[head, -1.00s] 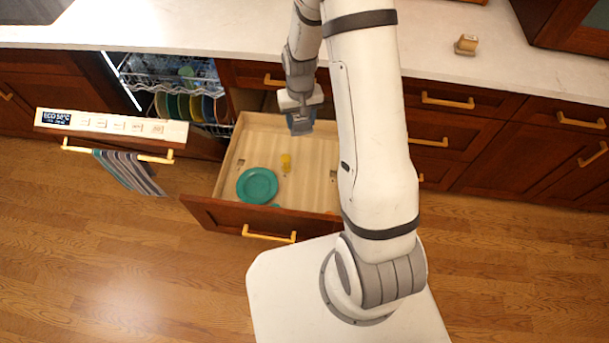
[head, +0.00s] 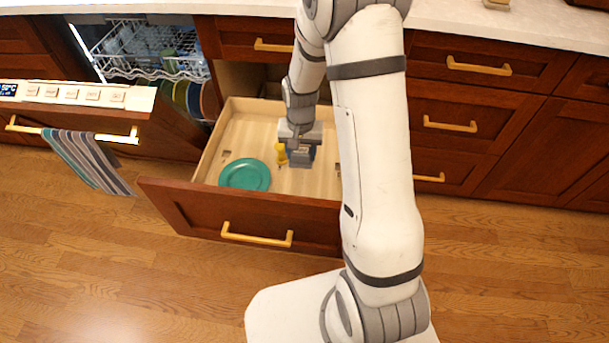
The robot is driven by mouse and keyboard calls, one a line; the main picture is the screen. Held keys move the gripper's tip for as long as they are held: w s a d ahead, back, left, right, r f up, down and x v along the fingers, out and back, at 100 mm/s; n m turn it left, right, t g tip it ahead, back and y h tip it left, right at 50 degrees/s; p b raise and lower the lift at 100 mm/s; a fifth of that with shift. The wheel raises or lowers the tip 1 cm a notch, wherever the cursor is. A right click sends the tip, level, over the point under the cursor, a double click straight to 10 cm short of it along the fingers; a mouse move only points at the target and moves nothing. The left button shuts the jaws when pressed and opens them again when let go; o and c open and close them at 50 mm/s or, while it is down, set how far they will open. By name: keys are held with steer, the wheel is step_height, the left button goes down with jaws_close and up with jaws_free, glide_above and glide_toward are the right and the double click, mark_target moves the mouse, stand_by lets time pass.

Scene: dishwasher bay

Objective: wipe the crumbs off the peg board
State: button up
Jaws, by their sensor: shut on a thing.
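My gripper (head: 301,156) is low inside the open drawer (head: 213,141), just right of a small yellow thing (head: 281,153). It is shut on a small blue thing (head: 313,151), mostly hidden by the jaws; I cannot tell what it is. The light wooden drawer floor, which seems to be the peg board (head: 265,119), has small dark marks or fittings. A teal plate (head: 245,175) lies on it at the front left. I cannot make out crumbs at this size. My arm hides the drawer's right part. Contact between the held thing and the board cannot be told.
The open dishwasher has a wire rack (head: 150,50) with dishes, and its lowered door (head: 85,94) carries a striped towel (head: 85,160). The drawer front (head: 200,215) juts over the wooden floor. A small object (head: 497,4) sits on the counter's right.

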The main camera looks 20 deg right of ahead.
mark_target(301, 161)
steer(key=shift+m, duration=0.3)
step_height(301, 161, down, 4)
steer(key=b, duration=0.3)
steer(key=shift+s, duration=0.1)
